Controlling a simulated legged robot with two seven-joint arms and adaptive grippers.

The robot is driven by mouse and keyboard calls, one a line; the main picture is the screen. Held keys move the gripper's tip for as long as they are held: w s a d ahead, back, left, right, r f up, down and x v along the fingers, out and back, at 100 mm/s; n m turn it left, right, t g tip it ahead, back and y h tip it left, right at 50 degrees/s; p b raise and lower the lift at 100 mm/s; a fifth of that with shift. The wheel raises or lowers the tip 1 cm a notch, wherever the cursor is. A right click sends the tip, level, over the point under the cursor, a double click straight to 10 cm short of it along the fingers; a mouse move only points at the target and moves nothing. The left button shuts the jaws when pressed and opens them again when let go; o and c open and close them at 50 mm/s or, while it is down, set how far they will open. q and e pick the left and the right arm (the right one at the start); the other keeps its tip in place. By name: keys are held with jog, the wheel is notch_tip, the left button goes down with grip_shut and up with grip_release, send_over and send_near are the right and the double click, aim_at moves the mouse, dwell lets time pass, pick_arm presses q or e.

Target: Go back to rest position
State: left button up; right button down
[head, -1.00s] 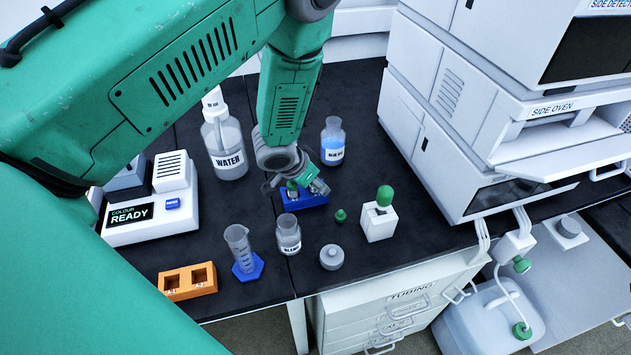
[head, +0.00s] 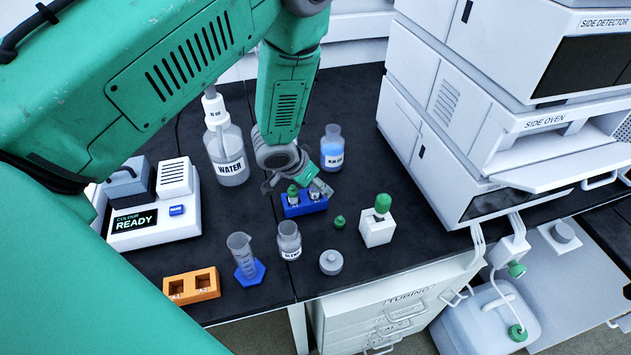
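My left arm comes in from the left, and its gripper (head: 296,186) hangs at the blue rack (head: 306,209) on the black bench. Its fingers look spread, one left of a green-capped vial (head: 293,196) and one towards the right. The vial stands upright in the rack's left part. A second small vial (head: 315,194) stands in the right part, partly covered by the finger. I cannot tell whether a finger touches either vial. My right gripper is out of view.
A water bottle (head: 227,155) and a blue-liquid bottle (head: 332,149) stand behind the rack. White instrument stacks (head: 455,125) rise at right.

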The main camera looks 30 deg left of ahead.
pick_arm(q)
jog(key=shift+r+p, duration=1.75)
jog(key=shift+r, duration=0.4)
jog(key=shift+f, duration=0.1)
